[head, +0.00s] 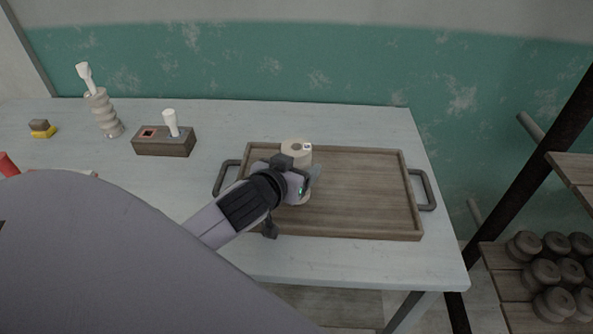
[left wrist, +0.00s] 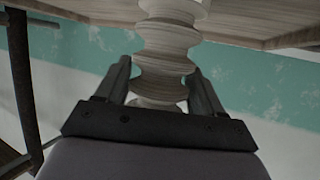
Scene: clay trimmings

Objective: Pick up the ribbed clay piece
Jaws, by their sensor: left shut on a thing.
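The ribbed clay piece (head: 297,147) is pale beige, with a hole in its top and a small white tag with a dark mark. It is upright over the left part of the wooden tray (head: 365,215). My left gripper (head: 304,186) is shut on it and hides much of its body in the head view. In the left wrist view the ribbed clay piece (left wrist: 166,60) stands between the two fingers (left wrist: 160,88), its bulges and grooves showing. I cannot tell whether its foot touches the tray. My right gripper is not in view.
The tray has dark side handles (head: 428,190); its right part is empty. At the left stand a ribbed holder (head: 104,115) with a white-ended tool, a wooden block (head: 164,147) with a white-topped piece, and a yellow-based block (head: 41,130). A shelf (head: 505,285) holds several dark round pieces.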

